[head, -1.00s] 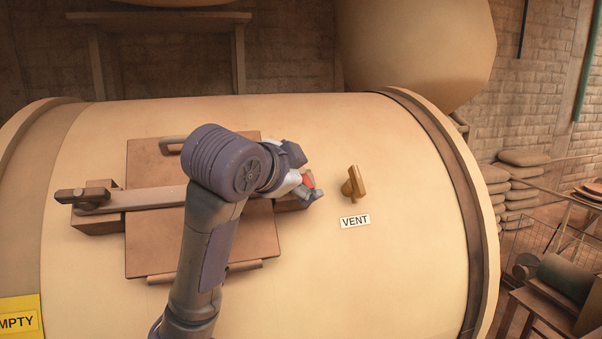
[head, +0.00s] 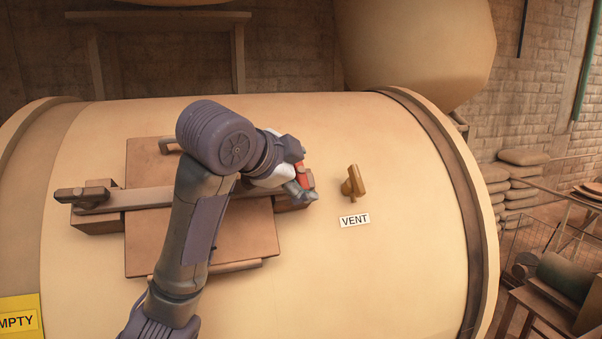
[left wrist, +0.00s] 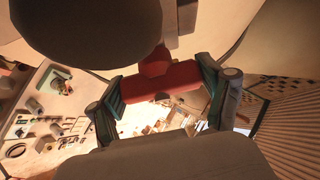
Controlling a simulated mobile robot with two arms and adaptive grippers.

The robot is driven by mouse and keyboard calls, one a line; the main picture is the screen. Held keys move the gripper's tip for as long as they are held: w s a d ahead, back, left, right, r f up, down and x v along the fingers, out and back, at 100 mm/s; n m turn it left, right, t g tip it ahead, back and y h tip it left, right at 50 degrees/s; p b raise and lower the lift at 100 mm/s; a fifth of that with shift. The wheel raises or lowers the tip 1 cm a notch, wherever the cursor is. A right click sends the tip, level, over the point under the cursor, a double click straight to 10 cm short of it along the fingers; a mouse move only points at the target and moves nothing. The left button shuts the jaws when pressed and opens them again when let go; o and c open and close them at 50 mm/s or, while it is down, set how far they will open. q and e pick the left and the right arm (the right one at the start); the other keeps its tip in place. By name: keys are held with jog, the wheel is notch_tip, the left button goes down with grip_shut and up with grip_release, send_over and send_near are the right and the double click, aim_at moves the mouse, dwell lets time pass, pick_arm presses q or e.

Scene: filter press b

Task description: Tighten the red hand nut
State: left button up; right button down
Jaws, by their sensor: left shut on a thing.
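The red hand nut (head: 301,174) sits at the right end of the metal bar (head: 150,198) that lies across the square hatch plate (head: 235,235) on the big cream drum. My left gripper (head: 304,180) is at the nut and partly hides it. In the left wrist view the red nut (left wrist: 160,82) lies between the two fingers of my left gripper (left wrist: 165,88), which are shut on it from both sides. A dark rounded shape covers the upper left of that view. My right gripper is not in view.
A brass vent handle (head: 353,184) stands on the drum just right of my left gripper, above the VENT label (head: 355,221). A yellow sign (head: 20,316) is at the lower left. Sacks (head: 520,180) are stacked beyond the drum's right rim.

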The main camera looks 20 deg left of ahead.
pick_arm(q)
jog(key=o, duration=0.9)
jog(key=shift+o, duration=0.9)
jog(key=v, duration=0.7)
jog(key=shift+s, duration=0.2)
jog(key=shift+w+r, duration=0.1)
